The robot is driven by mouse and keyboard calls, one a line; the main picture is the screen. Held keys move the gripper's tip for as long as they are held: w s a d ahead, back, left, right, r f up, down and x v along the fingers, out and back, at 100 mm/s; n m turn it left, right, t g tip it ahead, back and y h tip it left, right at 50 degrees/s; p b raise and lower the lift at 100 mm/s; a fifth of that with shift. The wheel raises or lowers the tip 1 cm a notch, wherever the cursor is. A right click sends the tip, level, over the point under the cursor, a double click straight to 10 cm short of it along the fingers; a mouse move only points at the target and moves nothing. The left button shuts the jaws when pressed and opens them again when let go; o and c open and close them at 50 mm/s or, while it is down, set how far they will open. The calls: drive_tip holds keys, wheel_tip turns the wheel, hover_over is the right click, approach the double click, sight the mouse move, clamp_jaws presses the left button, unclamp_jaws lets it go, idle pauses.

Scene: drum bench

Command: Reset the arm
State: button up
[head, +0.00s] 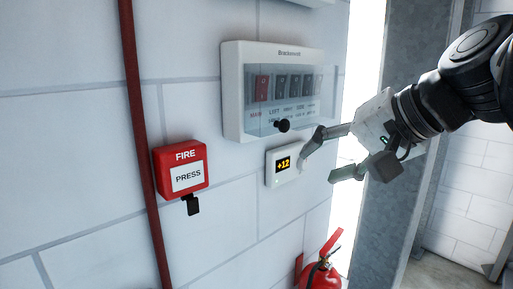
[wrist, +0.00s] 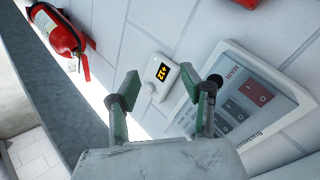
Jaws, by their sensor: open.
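My gripper (head: 325,155) is open and empty in the head view, in front of the wall near the small "+12" display unit (head: 284,163). In the wrist view its two fingers (wrist: 164,105) stand apart, with the display unit (wrist: 160,76) beyond the gap between them. A breaker panel (head: 232,92) with a clear cover, a black knob and a row of switches hangs just above the display. One switch is red and the others are dark. Whether a fingertip touches the display or the panel cover cannot be told.
A red fire call box (head: 181,168) is on the wall at left, beside a dark red vertical pipe (head: 137,110). A fire extinguisher (head: 322,278) is at lower middle. A grey metal column (head: 385,215) stands close behind my arm.

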drive_tip(key=s+d+f+n+h+b, duration=0.1)
drive_tip(key=s+d+f+h+b, duration=0.1)
drive_tip(key=f, duration=0.9)
drive_tip(key=s+d+f+n+h+b, duration=0.1)
drive_tip(key=s+d+f+h+b, duration=0.1)
drive_tip(key=f, duration=0.9)
drive_tip(key=s+d+f+n+g+h+b, duration=0.1)
drive_tip(key=d+f, duration=0.3)
drive_tip(key=f, duration=0.8)
drive_tip(key=shift+s+d+n+h+b, duration=0.35)
drive_tip(key=shift+s+n+h+b, duration=0.2)
drive_tip(key=shift+s, duration=0.25)
drive_tip(key=shift+f, duration=0.1)
